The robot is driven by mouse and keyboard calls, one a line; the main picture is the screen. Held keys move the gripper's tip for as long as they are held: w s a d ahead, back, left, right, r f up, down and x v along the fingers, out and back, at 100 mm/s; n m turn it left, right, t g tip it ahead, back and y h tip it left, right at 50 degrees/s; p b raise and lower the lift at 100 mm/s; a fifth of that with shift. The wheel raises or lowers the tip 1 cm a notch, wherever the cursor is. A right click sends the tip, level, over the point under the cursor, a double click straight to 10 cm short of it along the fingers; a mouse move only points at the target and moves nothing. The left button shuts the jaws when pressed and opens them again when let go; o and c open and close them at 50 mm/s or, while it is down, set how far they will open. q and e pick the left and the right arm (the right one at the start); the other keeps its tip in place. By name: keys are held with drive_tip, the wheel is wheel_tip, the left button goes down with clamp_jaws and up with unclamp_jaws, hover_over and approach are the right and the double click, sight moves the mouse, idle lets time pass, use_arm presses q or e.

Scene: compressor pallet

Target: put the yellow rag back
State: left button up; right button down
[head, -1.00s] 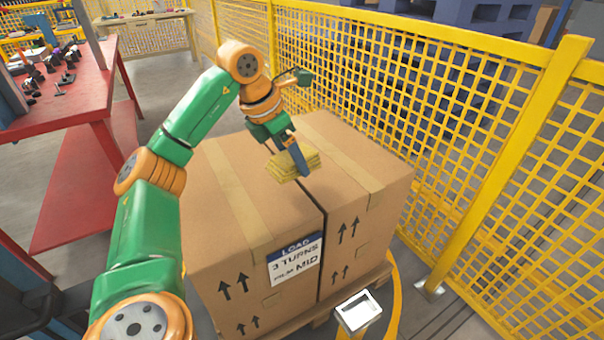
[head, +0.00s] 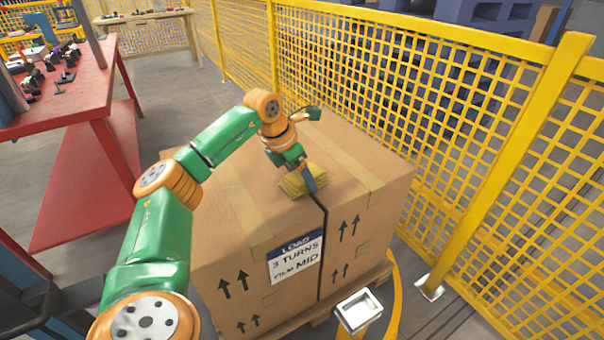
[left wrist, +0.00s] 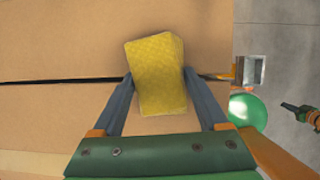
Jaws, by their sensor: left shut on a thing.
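The yellow rag (head: 303,181) is a folded, thick pad. My left gripper (head: 308,186) is shut on it, with the blue-grey fingers on its two sides. In the left wrist view the rag (left wrist: 156,75) sits between the fingertips. It is over the top of the cardboard cartons (head: 240,192), by the dark seam between them. I cannot tell whether it touches the cardboard. A small dark and green part at the right edge of the left wrist view may be my right gripper (left wrist: 297,111); its jaws are too small to read.
A small open silver tray (head: 347,325) on a yellow post stands at the cartons' front; it also shows in the left wrist view (left wrist: 246,70). Yellow mesh fence (head: 420,110) runs behind and right. A red bench (head: 88,108) with tools stands left.

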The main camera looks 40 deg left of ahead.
sight(291, 178)
use_arm(q)
drive_tip(key=o, duration=1.1)
drive_tip(key=shift+b, duration=0.55)
drive_tip(key=p+v, duration=0.2)
drive_tip(key=v, duration=0.5)
drive_tip(key=shift+a+r, duration=0.2)
drive_tip(key=shift+r, duration=0.05)
